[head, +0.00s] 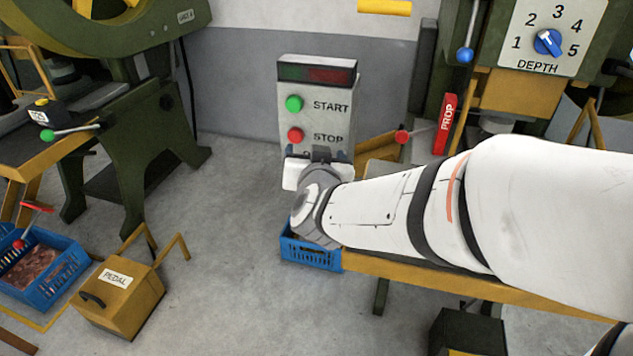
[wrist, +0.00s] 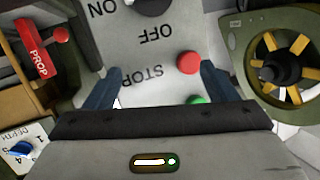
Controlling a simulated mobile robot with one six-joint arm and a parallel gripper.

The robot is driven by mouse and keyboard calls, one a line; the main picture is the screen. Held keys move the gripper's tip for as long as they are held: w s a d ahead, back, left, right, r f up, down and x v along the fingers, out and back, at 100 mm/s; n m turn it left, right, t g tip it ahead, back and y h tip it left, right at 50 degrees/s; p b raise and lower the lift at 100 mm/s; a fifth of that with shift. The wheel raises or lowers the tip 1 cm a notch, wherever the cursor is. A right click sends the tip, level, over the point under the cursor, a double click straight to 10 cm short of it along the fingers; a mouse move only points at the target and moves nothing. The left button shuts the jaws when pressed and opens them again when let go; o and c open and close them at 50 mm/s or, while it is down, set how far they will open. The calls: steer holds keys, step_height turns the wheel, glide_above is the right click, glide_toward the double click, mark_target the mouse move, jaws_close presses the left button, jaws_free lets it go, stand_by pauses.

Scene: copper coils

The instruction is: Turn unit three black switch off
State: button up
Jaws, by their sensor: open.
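A grey control panel (head: 316,120) stands against the wall, with a green START button (head: 294,103) and a red STOP button (head: 295,135). In the wrist view, which is turned around, a black switch (wrist: 152,6) shows at the top edge beside the ON and OFF lettering. It is cut off by the frame, so I cannot tell its setting. In the head view my gripper hides it. My gripper (head: 316,155) is open and empty in front of the panel's lower part. In the wrist view my gripper (wrist: 162,88) has its fingers spread either side of the STOP lettering.
A red PROP lever (head: 446,124) and a blue DEPTH dial (head: 548,42) are right of the panel. A blue crate (head: 310,254) sits below my wrist. A yellow PEDAL box (head: 118,287) stands on the floor at left. Open floor lies between.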

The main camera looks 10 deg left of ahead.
steer(key=s+a+f+m+t+h+b, duration=0.2)
steer(key=s+a+f+t+h+b, duration=0.15)
steer(key=s+f+b, duration=0.35)
steer(key=w+d+f+h+b, duration=0.1)
steer(key=w+b, duration=0.1)
steer(key=w, duration=0.7)
steer(key=shift+w+f+h, duration=0.2)
steer(key=shift+f+h, duration=0.1)
steer(key=shift+h, duration=0.05)
steer(key=shift+c, duration=0.5)
